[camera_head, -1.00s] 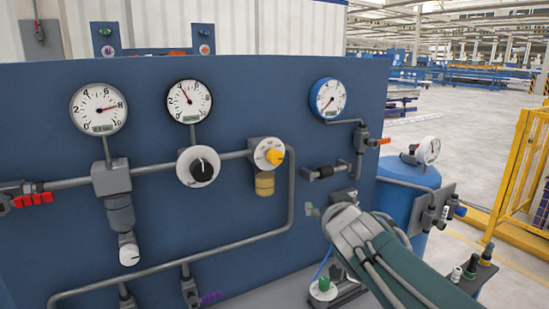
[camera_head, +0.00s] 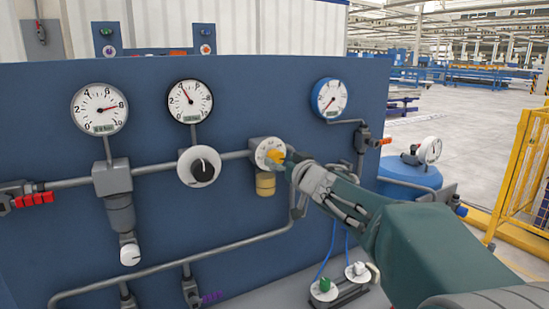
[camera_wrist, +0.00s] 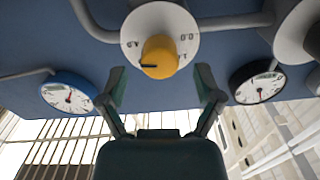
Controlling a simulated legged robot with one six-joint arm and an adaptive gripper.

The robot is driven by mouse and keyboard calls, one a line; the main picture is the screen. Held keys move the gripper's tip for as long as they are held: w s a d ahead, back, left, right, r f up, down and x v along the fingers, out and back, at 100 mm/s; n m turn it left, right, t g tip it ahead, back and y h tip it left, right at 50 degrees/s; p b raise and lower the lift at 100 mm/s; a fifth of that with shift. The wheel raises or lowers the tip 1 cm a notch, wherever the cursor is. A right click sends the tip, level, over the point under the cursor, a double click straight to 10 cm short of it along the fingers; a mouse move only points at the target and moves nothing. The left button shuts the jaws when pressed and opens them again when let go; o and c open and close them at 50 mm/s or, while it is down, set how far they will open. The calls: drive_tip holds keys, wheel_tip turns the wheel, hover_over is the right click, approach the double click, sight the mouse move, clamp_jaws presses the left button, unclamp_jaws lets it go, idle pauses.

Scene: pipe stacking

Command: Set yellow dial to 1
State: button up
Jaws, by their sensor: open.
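The yellow dial (camera_head: 275,156) sits on a round white plate on the blue panel's pipe, above a short yellow-brown cylinder (camera_head: 265,184). In the wrist view the yellow dial (camera_wrist: 159,57) is close and centred, with a dark mark on its lower left side. The white plate (camera_wrist: 188,22) has small markings left and right, too small to read surely. My gripper (camera_wrist: 160,88) is open, its two fingers on either side of the dial's line and apart from it. In the head view my gripper (camera_head: 288,162) is just right of the dial and partly covers it.
A black knob (camera_head: 203,168) on a white plate is left of the dial. Round gauges (camera_head: 99,108) (camera_head: 190,101) (camera_head: 330,98) are above. A grey pipe (camera_head: 250,240) runs below. A green-knobbed fitting (camera_head: 324,286) stands low on the right.

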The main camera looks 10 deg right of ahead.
sight(278, 158)
drive_tip(key=shift+x, duration=1.65)
drive_tip(key=c, duration=1.2)
drive_tip(key=shift+o, duration=0.2)
